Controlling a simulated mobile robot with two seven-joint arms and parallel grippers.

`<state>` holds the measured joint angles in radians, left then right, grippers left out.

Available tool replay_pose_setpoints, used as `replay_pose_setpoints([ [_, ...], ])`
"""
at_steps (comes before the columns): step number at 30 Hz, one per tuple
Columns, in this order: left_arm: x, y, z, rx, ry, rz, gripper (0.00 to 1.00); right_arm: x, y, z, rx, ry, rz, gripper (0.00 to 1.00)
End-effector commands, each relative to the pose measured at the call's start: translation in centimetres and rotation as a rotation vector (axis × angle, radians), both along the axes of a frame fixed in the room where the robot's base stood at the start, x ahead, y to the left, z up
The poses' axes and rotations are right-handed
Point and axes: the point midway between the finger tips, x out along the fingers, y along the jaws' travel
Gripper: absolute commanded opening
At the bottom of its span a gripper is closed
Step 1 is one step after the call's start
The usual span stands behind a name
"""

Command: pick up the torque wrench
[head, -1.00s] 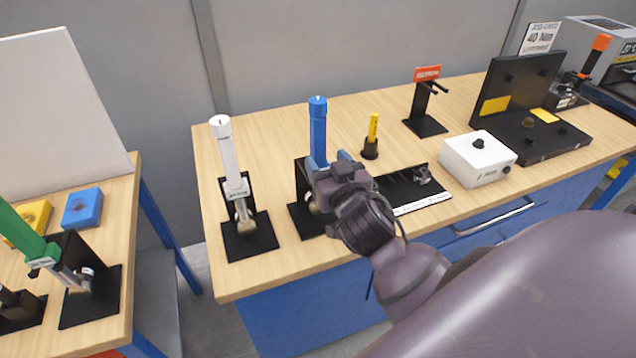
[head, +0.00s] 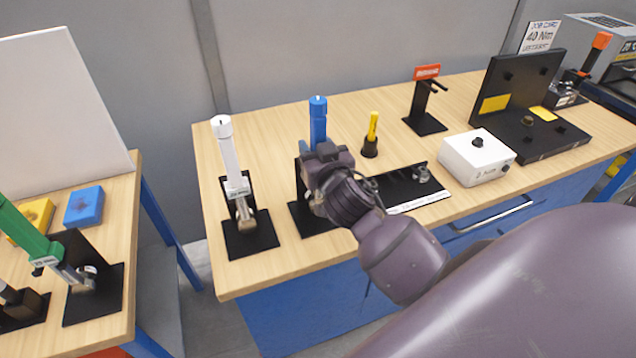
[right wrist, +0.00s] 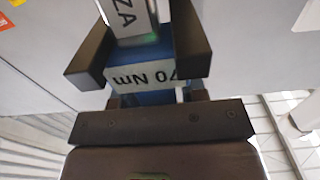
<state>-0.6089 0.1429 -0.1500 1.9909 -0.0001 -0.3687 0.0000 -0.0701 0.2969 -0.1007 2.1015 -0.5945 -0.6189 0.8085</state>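A blue-handled torque wrench (head: 318,125) stands upright in a black stand (head: 310,222). My right gripper (head: 318,158) is at its lower handle and hides part of it. In the right wrist view, the two dark fingers (right wrist: 140,50) lie on either side of the blue wrench body with a "70 Nm" label (right wrist: 145,77); I cannot tell whether they press on it. A white-handled wrench (head: 229,155) stands in its own stand to the left. A green-handled wrench (head: 28,235) is on the left table. My left gripper is not in view.
A yellow-handled tool (head: 372,128), a white box (head: 478,158) and a black stand with an orange sign (head: 424,110) are on the wooden bench (head: 275,145). A black panel fixture (head: 515,95) stands at right. Blue and yellow blocks lie on the left table (head: 122,205).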

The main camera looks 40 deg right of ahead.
Motion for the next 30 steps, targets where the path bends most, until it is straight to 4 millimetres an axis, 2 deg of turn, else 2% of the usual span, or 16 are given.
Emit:
replay_pose_setpoints([
  [1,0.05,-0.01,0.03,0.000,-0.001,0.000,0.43,-0.01,0.00,0.00,0.000,0.000,0.000,0.31],
  [7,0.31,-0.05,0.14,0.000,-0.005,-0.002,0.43,-0.02,0.00,0.00,0.000,0.000,0.000,0.01],
  [30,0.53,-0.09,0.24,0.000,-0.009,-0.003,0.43,-0.03,0.02,0.00,0.000,0.000,0.000,0.00],
])
